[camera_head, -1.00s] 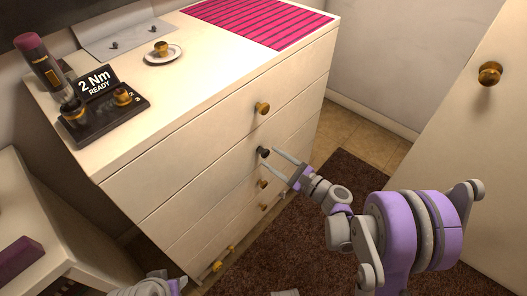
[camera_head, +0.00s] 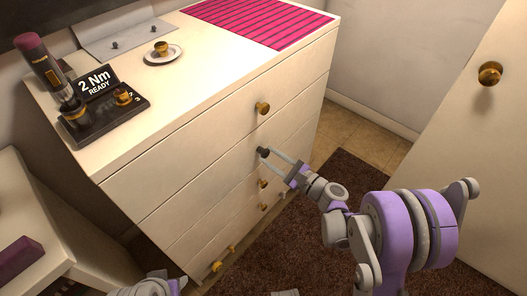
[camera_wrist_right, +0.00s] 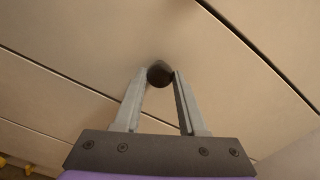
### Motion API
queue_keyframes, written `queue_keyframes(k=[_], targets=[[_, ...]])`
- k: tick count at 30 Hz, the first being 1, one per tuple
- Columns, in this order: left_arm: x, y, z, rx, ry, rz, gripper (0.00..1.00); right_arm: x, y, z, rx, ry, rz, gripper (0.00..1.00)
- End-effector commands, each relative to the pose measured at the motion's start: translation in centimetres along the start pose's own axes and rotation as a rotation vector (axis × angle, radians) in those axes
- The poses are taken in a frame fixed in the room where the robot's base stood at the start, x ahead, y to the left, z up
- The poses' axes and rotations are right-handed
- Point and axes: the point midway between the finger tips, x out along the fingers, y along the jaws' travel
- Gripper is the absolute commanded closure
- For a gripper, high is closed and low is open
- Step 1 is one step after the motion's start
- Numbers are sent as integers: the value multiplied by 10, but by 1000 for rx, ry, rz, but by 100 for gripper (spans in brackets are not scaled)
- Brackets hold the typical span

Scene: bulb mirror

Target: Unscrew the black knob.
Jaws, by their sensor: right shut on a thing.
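The black knob (camera_head: 263,152) sits on the second drawer front of the white dresser (camera_head: 190,165), below a brass knob (camera_head: 262,108). My right gripper (camera_head: 268,154) reaches it from the right, and its two fingers are shut on the knob. In the right wrist view the black knob (camera_wrist_right: 159,74) shows as a dark round shape between the fingertips of the right gripper (camera_wrist_right: 160,78), against the drawer front.
On the dresser top stand a dark driver station (camera_head: 105,120) with a "2 Nm READY" sign, a brass knob on a saucer (camera_head: 163,59) and a pink striped cloth (camera_head: 258,22). More brass knobs (camera_head: 263,184) are on lower drawers. A door (camera_head: 470,120) stands at right.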

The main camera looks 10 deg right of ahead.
Motion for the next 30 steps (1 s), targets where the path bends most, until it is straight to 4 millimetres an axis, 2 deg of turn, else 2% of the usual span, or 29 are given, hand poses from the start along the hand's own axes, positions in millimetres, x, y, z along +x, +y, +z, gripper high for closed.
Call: queue_keyframes(k=[9,22,30], targets=[[4,0,1,0,1,0,50,0,0,0,-375,0,0,100],[4,0,1,0,1,0,50,0,0,0,-460,0,0,100],[4,0,1,0,1,0,50,-1,0,0,-798,0,0,100]])
